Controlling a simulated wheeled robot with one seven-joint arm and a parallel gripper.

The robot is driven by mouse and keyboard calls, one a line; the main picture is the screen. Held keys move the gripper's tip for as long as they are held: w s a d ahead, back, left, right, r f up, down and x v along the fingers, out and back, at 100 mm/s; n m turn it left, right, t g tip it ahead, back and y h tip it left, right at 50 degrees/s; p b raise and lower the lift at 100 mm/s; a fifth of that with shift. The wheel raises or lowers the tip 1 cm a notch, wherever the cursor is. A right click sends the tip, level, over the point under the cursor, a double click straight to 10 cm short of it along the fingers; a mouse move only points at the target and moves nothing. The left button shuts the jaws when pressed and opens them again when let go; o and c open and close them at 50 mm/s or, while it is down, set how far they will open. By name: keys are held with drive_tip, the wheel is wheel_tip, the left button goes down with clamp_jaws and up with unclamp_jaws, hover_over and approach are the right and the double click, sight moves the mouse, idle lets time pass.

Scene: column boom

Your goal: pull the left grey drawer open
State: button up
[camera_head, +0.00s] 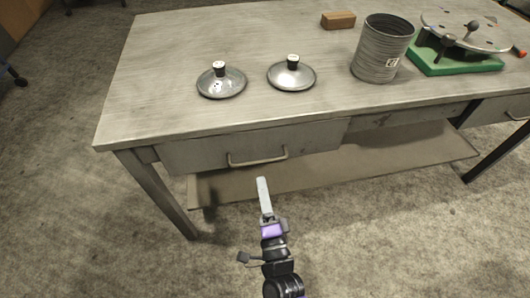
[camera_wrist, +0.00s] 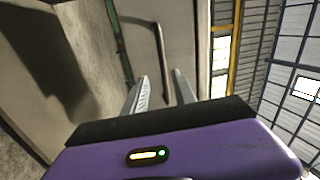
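The left grey drawer (camera_head: 210,153) is under the table top, its front about flush with the table's frame, so it looks shut. Its bar handle (camera_head: 258,160) runs sideways across the front. My gripper (camera_head: 262,182) is just below and in front of the handle in the head view. In the wrist view my gripper (camera_wrist: 160,82) has its two fingers apart with a gap between them. The handle (camera_wrist: 159,48) shows ahead, lined up with that gap, against the drawer front (camera_wrist: 183,42). I cannot tell whether the fingertips reach around the bar. Nothing is held.
The grey table (camera_head: 150,80) bears two metal lids (camera_head: 222,86) (camera_head: 291,77), a ribbed can (camera_head: 380,50), a wooden block (camera_head: 338,20) and a green-based device (camera_head: 455,62). A low shelf (camera_head: 320,170) lies beneath. Another drawer (camera_head: 495,112) is at right. The floor in front is clear.

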sight(259, 162)
drive_tip(key=shift+m, duration=0.5)
drive_tip(key=x, duration=0.7)
drive_tip(key=shift+w+d+r, duration=0.15)
drive_tip(key=shift+w+r, duration=0.2)
drive_tip(key=shift+r, duration=0.05)
clamp_jaws()
idle(0.8)
